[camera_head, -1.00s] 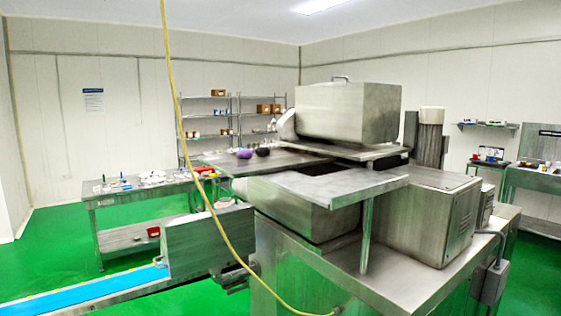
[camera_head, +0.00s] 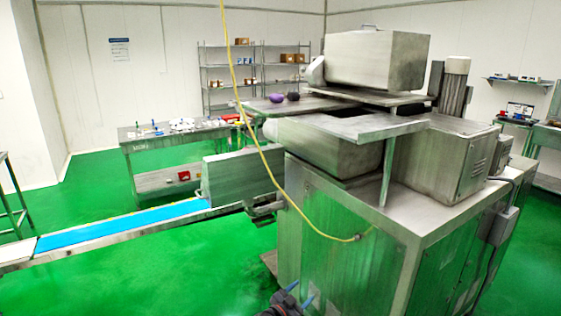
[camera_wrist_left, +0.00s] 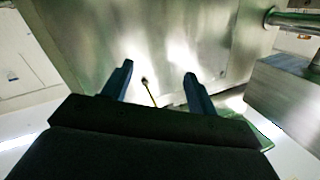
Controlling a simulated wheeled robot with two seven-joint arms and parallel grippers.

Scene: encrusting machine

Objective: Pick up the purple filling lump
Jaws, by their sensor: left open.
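The purple filling lump (camera_head: 276,98) is small and far off in the head view. It sits on a metal table top (camera_head: 262,105) behind the machine's left side, just left of a dark lump (camera_head: 293,96). My left gripper (camera_head: 300,295) shows at the bottom edge of the head view, low in front of the machine and far from the lump. In the left wrist view its two blue fingers (camera_wrist_left: 160,73) are apart with nothing between them, facing metal panels. The lump is not in that view. My right gripper is not in view.
The large steel encrusting machine (camera_head: 345,230) stands between me and the lump. A blue conveyor belt (camera_head: 125,224) runs out to the left. A yellow cable (camera_head: 256,140) hangs in front. A side table (camera_head: 150,140) holds small items. Green floor (camera_head: 180,275) is clear at lower left.

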